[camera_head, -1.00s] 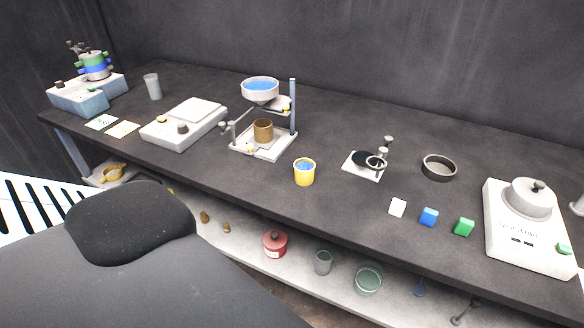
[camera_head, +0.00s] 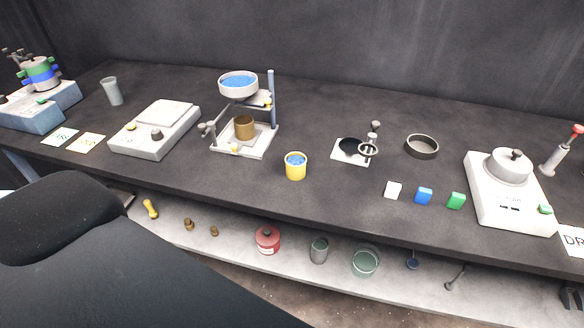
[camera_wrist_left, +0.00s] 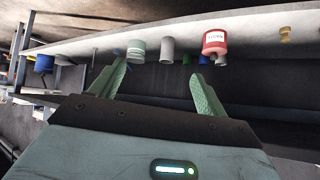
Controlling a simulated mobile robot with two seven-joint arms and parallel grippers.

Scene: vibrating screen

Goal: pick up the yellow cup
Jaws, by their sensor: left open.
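The yellow cup (camera_head: 296,167) stands upright on the dark bench top near its front edge, with blue contents showing at its top. It is to the right of the funnel stand. My left gripper (camera_wrist_left: 155,88) shows in the left wrist view with its two green fingers spread and nothing between them. The yellow cup cannot be made out in that view. Neither gripper shows in the head view; a dark part of my own body fills its lower left.
On the bench are the funnel stand (camera_head: 243,140), a balance (camera_head: 157,128), a small plate with a ring (camera_head: 352,151), blue (camera_head: 424,195) and green (camera_head: 456,201) blocks, and a white device (camera_head: 508,190). The lower shelf holds a red container (camera_head: 268,239). Bench around the cup is clear.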

